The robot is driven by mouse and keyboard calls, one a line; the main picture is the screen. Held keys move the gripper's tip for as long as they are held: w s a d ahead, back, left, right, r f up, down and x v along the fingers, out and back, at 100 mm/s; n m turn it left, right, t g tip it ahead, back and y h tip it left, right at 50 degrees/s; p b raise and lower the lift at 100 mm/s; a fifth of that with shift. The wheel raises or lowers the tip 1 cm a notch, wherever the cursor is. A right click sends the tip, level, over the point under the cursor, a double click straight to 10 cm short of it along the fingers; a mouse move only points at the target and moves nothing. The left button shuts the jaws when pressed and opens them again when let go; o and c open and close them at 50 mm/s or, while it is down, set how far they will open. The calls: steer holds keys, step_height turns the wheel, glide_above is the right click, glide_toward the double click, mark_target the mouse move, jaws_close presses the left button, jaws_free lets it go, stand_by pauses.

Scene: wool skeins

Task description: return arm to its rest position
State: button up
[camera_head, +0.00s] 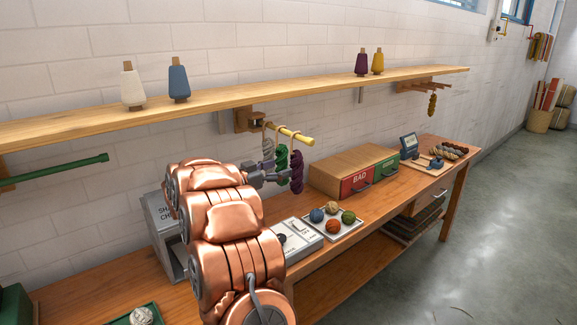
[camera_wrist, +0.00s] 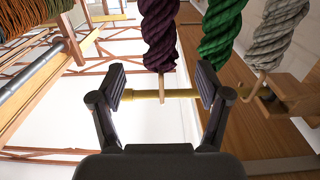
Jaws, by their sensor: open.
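My gripper (camera_wrist: 162,88) is open. In the head view my gripper (camera_head: 272,176) is beside the hanging skeins, partly hidden by my arm. A purple skein (camera_head: 297,172), a green skein (camera_head: 281,158) and a grey-white skein (camera_head: 268,152) hang by loops from a yellow peg (camera_head: 298,137). In the wrist view the purple skein (camera_wrist: 160,35) lines up with the gap between the fingers, and the yellow peg (camera_wrist: 150,94) crosses that gap. The green skein (camera_wrist: 220,35) and pale skein (camera_wrist: 281,32) are to the right. Contact with the fingers cannot be told.
A wooden shelf (camera_head: 225,96) with several yarn cones runs above. The workbench (camera_head: 390,185) below holds a red-and-green drawer box (camera_head: 345,170), a tray of wool balls (camera_head: 350,230) and a grey scale-like device (camera_head: 298,240). A green peg (camera_head: 65,170) projects at left. Open floor lies right.

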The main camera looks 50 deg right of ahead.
steer(key=shift+v, duration=2.4)
steer(key=shift+w, duration=0.1)
